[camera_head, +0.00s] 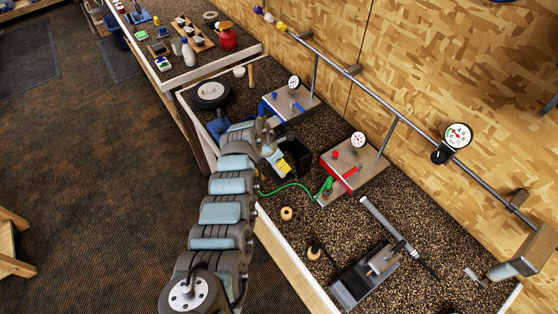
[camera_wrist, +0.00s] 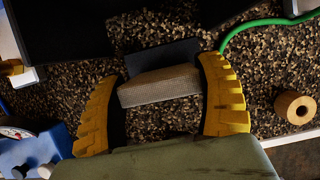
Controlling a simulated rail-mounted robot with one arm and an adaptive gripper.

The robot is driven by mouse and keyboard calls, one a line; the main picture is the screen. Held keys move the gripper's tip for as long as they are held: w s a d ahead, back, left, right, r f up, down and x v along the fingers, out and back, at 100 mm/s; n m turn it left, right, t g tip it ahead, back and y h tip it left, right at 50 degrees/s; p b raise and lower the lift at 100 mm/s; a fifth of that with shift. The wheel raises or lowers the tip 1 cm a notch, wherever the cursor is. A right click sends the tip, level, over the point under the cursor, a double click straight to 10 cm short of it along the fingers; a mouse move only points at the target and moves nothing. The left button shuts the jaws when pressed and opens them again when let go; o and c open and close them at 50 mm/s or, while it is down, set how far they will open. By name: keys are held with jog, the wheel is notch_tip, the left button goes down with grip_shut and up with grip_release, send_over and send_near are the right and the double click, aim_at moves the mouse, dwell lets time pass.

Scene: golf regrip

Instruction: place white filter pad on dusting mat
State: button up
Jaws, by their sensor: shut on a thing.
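My gripper (camera_wrist: 162,72) has yellow ribbed fingers shut on a pale, off-white block-like pad, which I take as the white filter pad (camera_wrist: 160,87). The pad spans the gap between the fingers in the wrist view. A dark blue-grey flat piece (camera_wrist: 163,53) shows just beyond the pad; I cannot tell whether it is the dusting mat or whether the pad touches it. In the head view my gripper (camera_head: 281,166) is over the bench beside a black box, and the pad cannot be made out there.
The black box (camera_head: 297,158) stands close to my gripper. A green hose (camera_head: 288,187) runs to a gauge plate (camera_head: 352,162) at right. A tan spool (camera_head: 286,213) stands near the front edge. A blue-fitted gauge plate (camera_head: 292,102) is behind. Speckled bench surface lies open around the spool.

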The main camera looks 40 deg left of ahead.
jog(key=o, duration=0.9)
jog(key=shift+r, duration=0.25)
jog(key=shift+v, duration=1)
jog(key=shift+s+r, duration=0.3)
jog(key=shift+r, duration=0.1)
jog(key=shift+b+v, duration=0.3)
jog(key=shift+v, duration=4.1)
